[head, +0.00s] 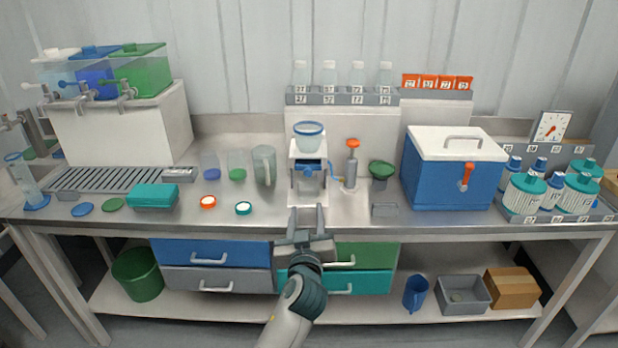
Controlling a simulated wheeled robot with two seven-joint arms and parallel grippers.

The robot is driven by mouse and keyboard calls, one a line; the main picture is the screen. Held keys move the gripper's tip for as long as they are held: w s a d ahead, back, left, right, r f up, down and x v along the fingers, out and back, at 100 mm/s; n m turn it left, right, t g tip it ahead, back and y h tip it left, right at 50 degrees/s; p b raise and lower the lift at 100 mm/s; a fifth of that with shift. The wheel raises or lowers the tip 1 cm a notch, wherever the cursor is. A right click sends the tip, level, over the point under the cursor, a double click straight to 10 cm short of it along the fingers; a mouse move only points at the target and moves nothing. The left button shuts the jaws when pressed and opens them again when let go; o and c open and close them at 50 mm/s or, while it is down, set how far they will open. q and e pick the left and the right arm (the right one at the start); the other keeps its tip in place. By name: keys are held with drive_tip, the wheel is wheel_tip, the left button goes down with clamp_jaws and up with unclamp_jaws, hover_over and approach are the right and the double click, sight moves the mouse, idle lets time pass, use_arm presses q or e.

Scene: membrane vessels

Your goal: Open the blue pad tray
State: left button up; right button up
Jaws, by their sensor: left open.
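A blue drawer front (180,251) with a pale bar handle (209,260) sits under the counter at left of centre. I take it as the blue pad tray, and it looks shut. My left gripper (306,211) reaches up from the bottom middle, in front of the counter edge. Its two fingers are apart with nothing between them. It is to the right of the blue drawer and its handle, and apart from them. My left gripper and arm hide part of the drawers behind. My right gripper is not in view.
A grey drawer (180,279) lies below the blue one. A green drawer (375,254) and a teal drawer (370,282) are to the right. The counter's front edge (130,224) overhangs the drawers. A green bin (138,274) stands at the left. Space before the blue drawer looks clear.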

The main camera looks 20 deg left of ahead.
sight(308, 174)
use_arm(q)
drive_tip(key=p+x, duration=0.3)
drive_tip(key=x, duration=1.4)
drive_tip(key=shift+w+a+f+p, duration=0.1)
drive_tip(key=shift+f+p, duration=0.05)
drive_tip(key=shift+p, duration=0.25)
drive_tip(key=shift+c, duration=0.2)
clamp_jaws()
